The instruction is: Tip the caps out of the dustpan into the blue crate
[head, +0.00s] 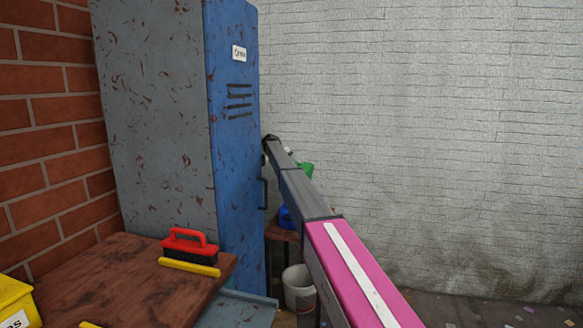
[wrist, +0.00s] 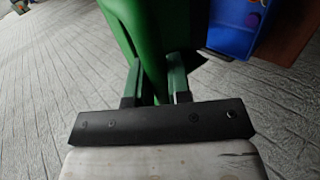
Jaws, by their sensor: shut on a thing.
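The green dustpan (wrist: 122,28) is in the upper middle of the wrist view. My gripper (wrist: 154,68) is shut on its handle. In the head view a small part of the green dustpan (head: 306,170) shows just right of my arm's far end. In the head view the blue crate (head: 285,217) is mostly hidden behind my arm. I cannot see caps in the dustpan.
A tall blue locker (head: 232,150) stands left of my arm, close to it in the picture. A brown bench (head: 130,270) at lower left holds a red-handled brush (head: 188,245) and a yellow box (head: 15,300). A white bucket (head: 298,288) stands below my arm. The right side is open.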

